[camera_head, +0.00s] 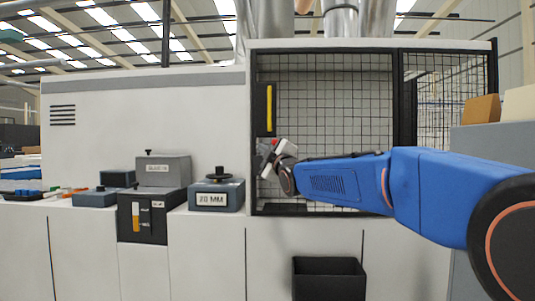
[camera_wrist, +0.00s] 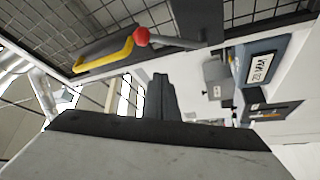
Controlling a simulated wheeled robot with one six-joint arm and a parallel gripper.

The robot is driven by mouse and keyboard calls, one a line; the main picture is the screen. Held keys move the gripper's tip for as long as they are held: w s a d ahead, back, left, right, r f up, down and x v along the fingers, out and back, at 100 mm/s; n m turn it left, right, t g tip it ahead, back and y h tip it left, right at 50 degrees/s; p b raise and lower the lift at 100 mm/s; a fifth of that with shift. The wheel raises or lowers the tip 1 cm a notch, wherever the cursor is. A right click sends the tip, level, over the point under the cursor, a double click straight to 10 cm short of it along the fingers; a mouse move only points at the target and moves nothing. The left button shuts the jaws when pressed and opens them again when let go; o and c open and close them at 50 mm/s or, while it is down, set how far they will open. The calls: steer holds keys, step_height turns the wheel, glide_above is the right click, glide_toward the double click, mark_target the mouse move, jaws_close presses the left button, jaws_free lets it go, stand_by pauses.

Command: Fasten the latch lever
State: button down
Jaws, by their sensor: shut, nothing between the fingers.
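The latch lever is a grey rod (camera_wrist: 183,43) with a red ball knob (camera_wrist: 141,37), in the wrist view at the top. It comes off a dark plate (camera_wrist: 205,18), and its knob overlaps the end of the yellow door handle (camera_wrist: 100,57). In the head view a little of the red knob (camera_head: 274,142) shows just above my gripper (camera_head: 266,162), below the yellow handle (camera_head: 269,107); the rod is mostly hidden. My gripper is shut and empty. Its dark fingers (camera_wrist: 160,90) show in the wrist view, apart from the knob in the picture.
The mesh door (camera_head: 335,100) stands behind my arm. A grey box marked 20 MM (camera_head: 216,195) and another grey box (camera_head: 163,170) sit on the ledge at left. A black bin (camera_head: 328,280) is below the door.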

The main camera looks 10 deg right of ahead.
steer(key=shift+w+d+f, duration=0.1)
steer(key=shift+w+d, duration=0.35)
steer(key=shift+w, duration=0.3)
steer(key=shift+w+d+f, duration=0.15)
steer(key=shift+w+d, duration=0.35)
steer(key=shift+w, duration=0.2)
steer(key=shift+w+d+f, duration=0.1)
steer(key=shift+w+d, duration=0.35)
steer(key=shift+w, duration=0.3)
steer(key=shift+d+f+m, duration=0.15)
steer(key=shift+d+m, duration=0.1)
steer(key=shift+m, duration=0.35)
steer(key=s+d+f+m+t+h, duration=0.1)
steer(key=d+f+m+t+h, duration=0.1)
steer(key=f+m+h, duration=0.3)
steer(key=d+m+h, duration=0.1)
steer(key=m+h, duration=0.3)
steer(key=m, duration=0.6)
steer(key=shift+f+t, duration=0.15)
steer(key=shift+t, duration=0.15)
steer(key=shift+s+d+f, duration=0.1)
steer(key=shift+f, duration=0.05)
